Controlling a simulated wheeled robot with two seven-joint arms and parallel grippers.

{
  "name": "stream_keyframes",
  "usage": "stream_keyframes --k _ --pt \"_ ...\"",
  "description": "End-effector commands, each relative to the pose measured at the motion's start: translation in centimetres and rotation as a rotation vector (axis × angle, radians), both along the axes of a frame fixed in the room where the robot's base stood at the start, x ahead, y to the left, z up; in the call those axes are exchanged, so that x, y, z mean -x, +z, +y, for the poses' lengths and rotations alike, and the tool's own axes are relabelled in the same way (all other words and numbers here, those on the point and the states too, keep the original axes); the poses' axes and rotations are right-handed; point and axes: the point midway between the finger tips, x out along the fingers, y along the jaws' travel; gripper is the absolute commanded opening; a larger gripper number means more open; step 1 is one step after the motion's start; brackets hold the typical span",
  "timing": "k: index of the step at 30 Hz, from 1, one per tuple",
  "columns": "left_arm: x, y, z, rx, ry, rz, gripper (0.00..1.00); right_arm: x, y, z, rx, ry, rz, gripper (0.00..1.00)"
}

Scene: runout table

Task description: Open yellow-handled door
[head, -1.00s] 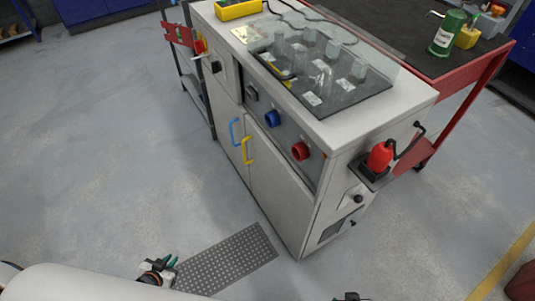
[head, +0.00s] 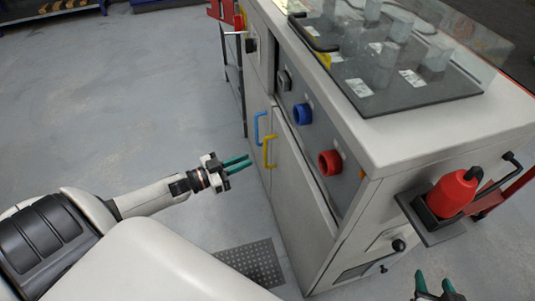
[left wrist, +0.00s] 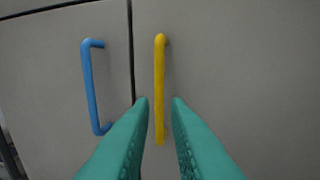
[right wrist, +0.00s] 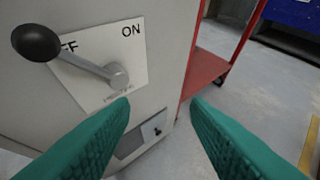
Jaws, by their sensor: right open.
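The yellow handle (head: 270,152) is a vertical bar on the right-hand door (head: 301,205) of the grey cabinet; the door looks shut. A blue handle (head: 257,128) is on the door to its left. My left gripper (head: 249,162) is open and empty, just in front of the yellow handle. In the left wrist view the yellow handle (left wrist: 160,85) stands upright between and beyond the two green fingertips (left wrist: 158,102), apart from them. My right gripper (head: 434,279) is open and empty by the cabinet's right end, near a black-knobbed lever (right wrist: 90,65).
A perforated grey mat (head: 252,263) lies on the floor.

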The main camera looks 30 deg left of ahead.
Motion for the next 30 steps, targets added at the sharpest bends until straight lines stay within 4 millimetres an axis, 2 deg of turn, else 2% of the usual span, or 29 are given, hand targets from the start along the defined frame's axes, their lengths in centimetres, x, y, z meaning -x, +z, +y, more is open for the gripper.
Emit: stream_keyframes --k 1,6,12,18,24,25,27,30 --pt "-1.1 -0.1 -0.6 0.001 0.0 -0.005 0.15 -0.6 0.3 0.3 -0.013 0.004 -0.05 0.43" --pt "-4.0 -0.2 -2.2 -0.001 0.001 -0.003 0.15 -2.3 2.8 1.2 -0.054 0.017 -0.229 0.43" --pt "-6.3 -0.1 -3.5 0.0 0.002 -0.001 0.15 -3.3 5.0 1.7 -0.089 0.025 -0.372 0.43" --pt "-7.0 -0.1 -3.9 -0.002 0.002 0.001 0.15 -3.5 5.9 1.9 -0.102 0.028 -0.423 0.43" --pt "-7.0 -0.1 -3.9 -0.002 0.002 0.001 0.15 -3.5 6.0 1.9 -0.102 0.028 -0.425 0.43" --pt "-7.0 -0.1 -3.9 -0.002 0.002 0.001 0.14 -3.5 6.0 1.9 -0.102 0.028 -0.425 0.43" --pt "-7.0 -0.1 -3.9 -0.002 0.002 0.001 0.02 -3.5 6.0 1.9 -0.102 0.028 -0.424 0.43" --pt "-7.0 -0.1 -3.9 -0.002 0.002 0.001 0.0 -3.5 6.0 1.9 -0.102 0.028 -0.424 0.43"
